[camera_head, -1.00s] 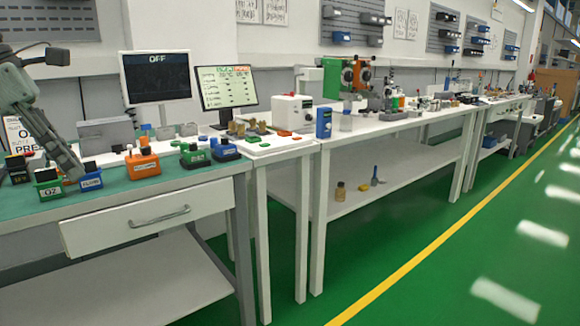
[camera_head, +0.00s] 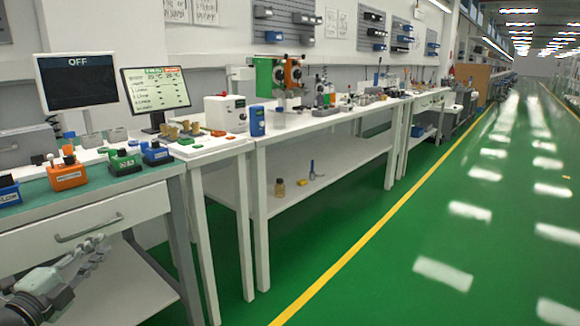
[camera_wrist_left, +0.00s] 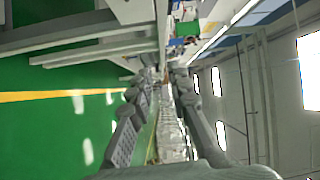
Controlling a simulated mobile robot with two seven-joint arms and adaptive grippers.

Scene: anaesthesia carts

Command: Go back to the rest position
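My left gripper (camera_head: 93,252) is at the lower left of the head view, in front of the white drawer (camera_head: 90,222) and lower than the green worktop (camera_head: 95,188). In the left wrist view its two fingers (camera_wrist_left: 160,80) stand apart with a clear gap and nothing between them. My right gripper is in neither view.
Blue (camera_head: 8,190), orange (camera_head: 67,173) and green (camera_head: 124,161) labelled blocks stand on the worktop. A white table (camera_head: 330,120) with equipment and a lower shelf (camera_head: 330,178) runs to the right. The green floor (camera_head: 400,270) right of the tables is clear.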

